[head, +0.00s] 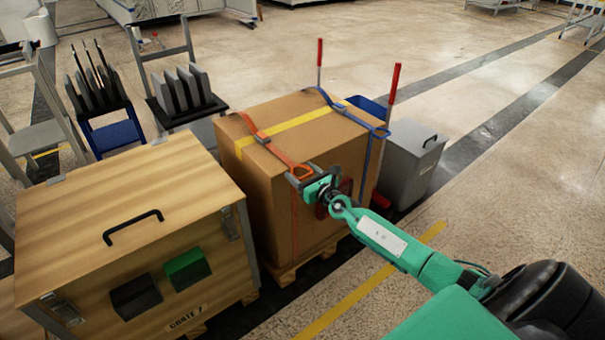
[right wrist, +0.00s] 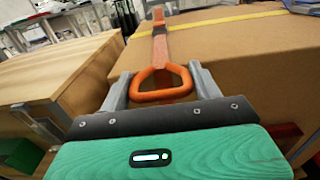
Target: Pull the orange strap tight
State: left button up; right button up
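The orange strap (head: 266,140) runs over the top of a large cardboard box (head: 262,178), through a buckle, and ends in an orange ring handle (right wrist: 160,84) at the box's near edge. A length of orange webbing also hangs down the box's front side. My right gripper (head: 302,174) is at that edge. In the right wrist view, its two grey fingers (right wrist: 162,82) stand one on each side of the ring and appear to touch it, so it looks shut on the ring. My left gripper is in neither view.
A wooden crate (head: 125,215) with a black handle is close on the left. A grey bin (head: 410,160) stands on the right. Floor farther right is clear.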

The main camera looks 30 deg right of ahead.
jog(key=c, duration=0.4)
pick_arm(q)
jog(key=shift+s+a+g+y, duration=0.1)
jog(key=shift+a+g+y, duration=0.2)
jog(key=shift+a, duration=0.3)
pick_arm(e)
jog(key=shift+o, duration=0.2)
jog(key=s, duration=0.8)
jog(key=shift+d, duration=0.25)
jog(key=shift+f, duration=0.15)
jog(key=o, duration=1.1)
jog(key=shift+s, duration=0.1)
jog(key=shift+o, duration=0.2)
jog(key=shift+d, duration=0.1)
jog(key=shift+s, duration=0.15)
